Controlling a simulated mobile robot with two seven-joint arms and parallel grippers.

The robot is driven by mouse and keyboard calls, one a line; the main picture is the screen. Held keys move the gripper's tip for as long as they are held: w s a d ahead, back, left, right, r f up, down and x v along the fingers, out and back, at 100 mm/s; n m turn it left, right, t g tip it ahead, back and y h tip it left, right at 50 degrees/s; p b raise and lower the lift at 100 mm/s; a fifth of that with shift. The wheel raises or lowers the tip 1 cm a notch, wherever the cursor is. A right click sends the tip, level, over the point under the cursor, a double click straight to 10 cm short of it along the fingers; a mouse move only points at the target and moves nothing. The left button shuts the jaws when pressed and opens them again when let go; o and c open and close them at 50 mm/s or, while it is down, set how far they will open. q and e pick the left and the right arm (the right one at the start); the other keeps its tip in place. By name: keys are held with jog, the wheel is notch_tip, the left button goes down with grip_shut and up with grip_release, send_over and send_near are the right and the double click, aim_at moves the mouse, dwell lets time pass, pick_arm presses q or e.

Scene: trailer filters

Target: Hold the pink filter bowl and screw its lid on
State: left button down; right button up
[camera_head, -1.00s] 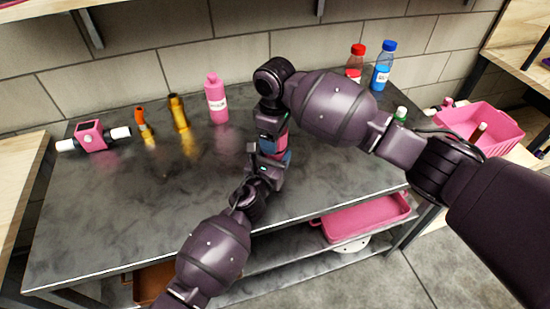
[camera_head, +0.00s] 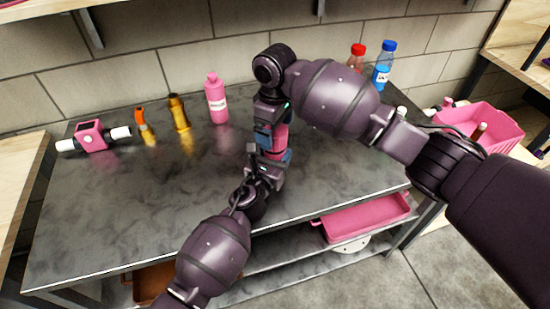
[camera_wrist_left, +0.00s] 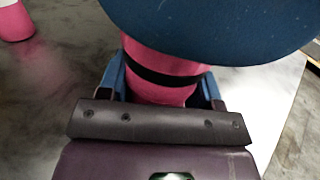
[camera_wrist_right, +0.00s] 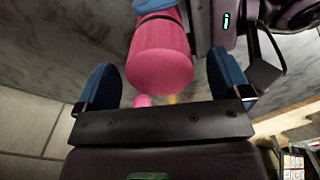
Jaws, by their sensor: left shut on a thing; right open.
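The pink filter bowl (camera_wrist_left: 160,94) stands between the blue fingers of my left gripper (camera_wrist_left: 162,85), which is shut on it. A black ring runs round it, and the pink lid (camera_wrist_right: 160,65) sits beyond that ring, in line with the bowl. I cannot tell how tight the lid is. My right gripper (camera_wrist_right: 165,82) is open, one blue finger each side of the lid, with gaps visible on both sides. A large blue finger pad covers the top of the left wrist view. In the head view, my right gripper (camera_head: 273,138) is above my left gripper (camera_head: 265,172).
A pink bottle (camera_head: 216,98), an amber bottle (camera_head: 179,113), an orange-capped item (camera_head: 144,127) and a pink block with white ends (camera_head: 90,136) stand at the back left. Red-capped and blue-capped bottles (camera_head: 383,66) stand back right. A pink crate (camera_head: 480,124) is beyond.

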notch_tip(320, 180, up, 9)
jog(key=shift+r, duration=0.15)
dwell(0.4)
pick_arm(q)
jog(key=shift+c, duration=1)
grip_release()
jog(key=shift+s+a, duration=0.25)
jog(key=shift+s, duration=0.3)
jog(key=p+v, duration=0.1)
jog(key=v, duration=0.8)
jog(key=shift+s, duration=0.3)
pick_arm(e)
jog(key=shift+r, duration=0.75)
pick_arm(q)
jog(key=shift+a, duration=0.1)
